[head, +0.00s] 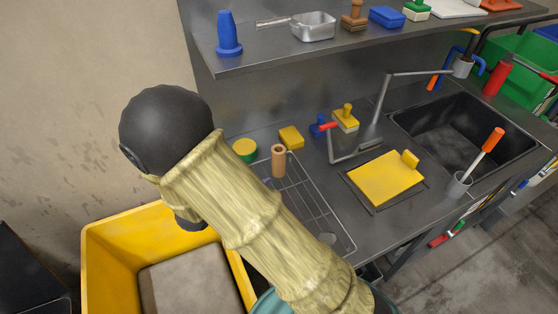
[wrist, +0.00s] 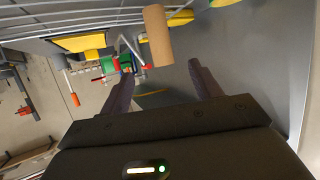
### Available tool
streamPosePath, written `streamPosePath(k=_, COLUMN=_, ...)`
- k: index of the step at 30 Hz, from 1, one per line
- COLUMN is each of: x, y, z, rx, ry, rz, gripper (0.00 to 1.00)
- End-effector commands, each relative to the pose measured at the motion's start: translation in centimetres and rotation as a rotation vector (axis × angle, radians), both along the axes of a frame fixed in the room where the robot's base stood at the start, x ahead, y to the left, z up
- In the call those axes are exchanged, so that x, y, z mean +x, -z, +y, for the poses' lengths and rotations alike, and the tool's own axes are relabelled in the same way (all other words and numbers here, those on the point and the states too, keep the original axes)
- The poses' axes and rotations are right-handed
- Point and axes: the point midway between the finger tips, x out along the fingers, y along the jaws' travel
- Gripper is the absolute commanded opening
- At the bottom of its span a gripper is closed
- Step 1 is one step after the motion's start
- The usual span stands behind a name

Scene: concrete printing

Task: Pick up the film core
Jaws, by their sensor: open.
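The film core (head: 278,160), a brown cardboard tube, stands upright at the far left part of the wire rack on the steel counter. In the wrist view the film core (wrist: 157,36) shows just beyond my fingertips, roughly in line with the gap between them. My gripper (wrist: 160,68) is open, its two dark fingers spread with nothing between them. The core appears apart from both fingers. In the head view my arm crosses the front of the rack, and my fingers cannot be made out there.
A bent metal tap (head: 384,98), a yellow board (head: 388,178) and the sink (head: 460,132) lie to the right. A shelf (head: 330,50) overhangs the back. A yellow bin (head: 108,255) stands at lower left.

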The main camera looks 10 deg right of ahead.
Motion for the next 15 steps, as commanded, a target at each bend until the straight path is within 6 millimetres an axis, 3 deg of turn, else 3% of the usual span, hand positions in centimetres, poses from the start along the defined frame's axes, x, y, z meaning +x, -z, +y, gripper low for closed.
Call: streamPosePath(k=15, x=5.7, y=3.4, z=-6.5, rx=-0.001, ry=0.009, rz=0.001, gripper=0.63)
